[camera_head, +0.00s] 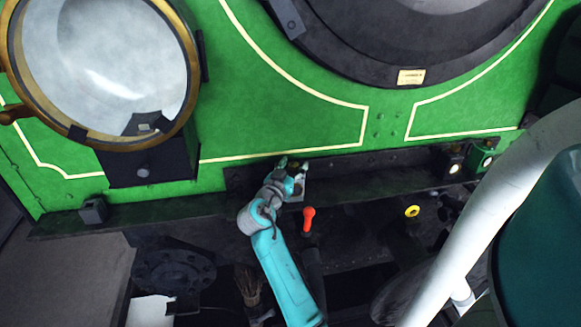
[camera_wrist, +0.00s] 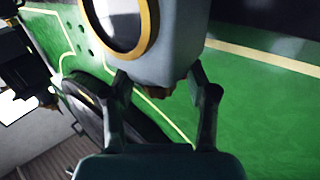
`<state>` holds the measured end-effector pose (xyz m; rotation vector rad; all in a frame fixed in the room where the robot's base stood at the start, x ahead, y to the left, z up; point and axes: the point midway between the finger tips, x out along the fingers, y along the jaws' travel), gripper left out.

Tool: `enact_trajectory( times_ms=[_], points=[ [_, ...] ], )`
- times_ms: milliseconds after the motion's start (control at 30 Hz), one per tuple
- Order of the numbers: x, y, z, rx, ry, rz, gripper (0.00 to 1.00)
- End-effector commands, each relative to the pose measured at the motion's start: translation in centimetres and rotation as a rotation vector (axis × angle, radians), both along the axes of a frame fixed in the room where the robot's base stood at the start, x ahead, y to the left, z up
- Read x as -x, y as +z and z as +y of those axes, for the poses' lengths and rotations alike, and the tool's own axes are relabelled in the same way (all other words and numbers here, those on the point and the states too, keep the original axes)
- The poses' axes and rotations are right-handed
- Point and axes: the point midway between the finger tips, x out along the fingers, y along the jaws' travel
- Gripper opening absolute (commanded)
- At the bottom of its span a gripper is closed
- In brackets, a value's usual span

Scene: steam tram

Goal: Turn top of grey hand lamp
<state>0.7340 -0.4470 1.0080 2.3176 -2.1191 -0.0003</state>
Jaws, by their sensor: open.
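The grey hand lamp (camera_wrist: 172,62) fills the upper middle of the wrist view. It has a brass-ringed round lens, and small brass-coloured parts show at its edge nearest my gripper. My gripper (camera_wrist: 158,76) is open, with one finger on each side of that near end. I cannot tell whether either finger touches it. In the head view, my gripper (camera_head: 291,165) is at the dark ledge below the green front. A pale grey part of the lamp (camera_head: 299,188) shows beside it; the rest is hidden by my arm.
A large brass-rimmed headlamp (camera_head: 105,75) is at the upper left. A red-orange handle (camera_head: 309,219) stands just right of my arm. Small lamps (camera_head: 455,162) sit at the ledge's right end, near a white pole (camera_head: 490,215). The ledge left of my gripper is mostly clear.

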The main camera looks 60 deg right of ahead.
Motion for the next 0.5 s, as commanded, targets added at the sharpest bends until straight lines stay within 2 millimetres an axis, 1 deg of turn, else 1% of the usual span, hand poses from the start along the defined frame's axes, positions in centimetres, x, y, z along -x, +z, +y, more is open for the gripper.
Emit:
enact_trajectory(
  times_ms=[100, 133, 333, 367, 500],
  points=[
    [0.00, 0.00, 0.01, 0.000, 0.000, 0.000, 0.57],
    [0.00, 0.00, 0.01, 0.000, 0.000, 0.000, 0.52],
    [0.00, 0.01, 0.02, 0.000, 0.000, 0.000, 0.02],
    [0.00, 0.01, 0.02, 0.000, 0.000, 0.000, 0.00],
    [-0.01, 0.01, 0.03, 0.000, -0.001, 0.000, 0.00]
  ],
)
